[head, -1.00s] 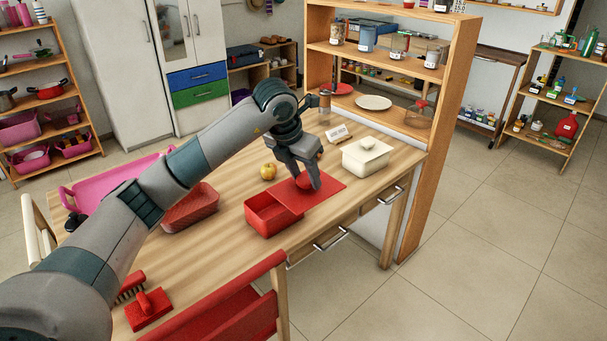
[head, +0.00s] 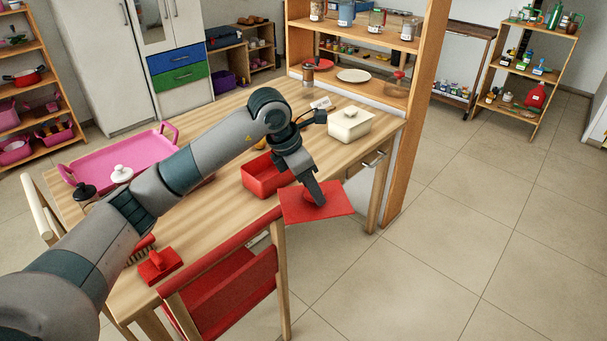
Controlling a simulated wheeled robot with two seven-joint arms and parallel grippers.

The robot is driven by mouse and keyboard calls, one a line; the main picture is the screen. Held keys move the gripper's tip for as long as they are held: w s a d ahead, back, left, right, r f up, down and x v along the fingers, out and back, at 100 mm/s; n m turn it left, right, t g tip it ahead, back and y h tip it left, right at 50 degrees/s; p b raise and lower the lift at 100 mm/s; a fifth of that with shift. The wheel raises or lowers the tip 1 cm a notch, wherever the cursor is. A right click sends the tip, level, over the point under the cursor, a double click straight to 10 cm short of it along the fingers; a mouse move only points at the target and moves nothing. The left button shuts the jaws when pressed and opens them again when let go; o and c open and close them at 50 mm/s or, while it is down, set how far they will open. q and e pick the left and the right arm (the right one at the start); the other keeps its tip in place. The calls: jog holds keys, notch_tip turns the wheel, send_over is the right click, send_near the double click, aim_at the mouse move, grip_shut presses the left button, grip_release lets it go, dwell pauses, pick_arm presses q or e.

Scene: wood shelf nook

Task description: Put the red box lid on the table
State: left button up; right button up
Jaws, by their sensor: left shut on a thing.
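The red box lid (head: 335,206) is a flat red plate with a round knob. My left gripper (head: 314,194) is shut on the lid's knob, which the fingers mostly hide. The lid is held roughly level over the table's front edge, and part of it sticks out past the edge. The open red box (head: 259,183) stands on the wooden table (head: 225,215), just left of and behind the lid. The box is uncovered, and my arm hides part of its back. My right gripper is not in view.
A white lidded box (head: 350,127) stands at the table's back right. A pink tray (head: 110,160) lies at the back left. A red handled object (head: 160,265) is at the front left. A red chair (head: 235,290) stands at the front. Bare tabletop lies left of the red box.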

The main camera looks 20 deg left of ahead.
pick_arm(q)
jog(key=s+d+f+m+g+y, duration=0.1)
jog(key=s+d+f+m+g, duration=0.25)
jog(key=s+f+m, duration=0.55)
jog(key=s+d+f+m+g, duration=0.2)
jog(key=s+f+m+g, duration=0.25)
jog(key=s+m, duration=0.7)
jog(key=s+a+f+m+y, duration=0.2)
jog(key=s+a+f+m, duration=0.1)
jog(key=m, duration=0.3)
jog(key=shift+s+a, duration=0.3)
jog(key=shift+a, duration=0.5)
jog(key=shift+r+m, duration=0.1)
jog(key=shift+m, duration=0.15)
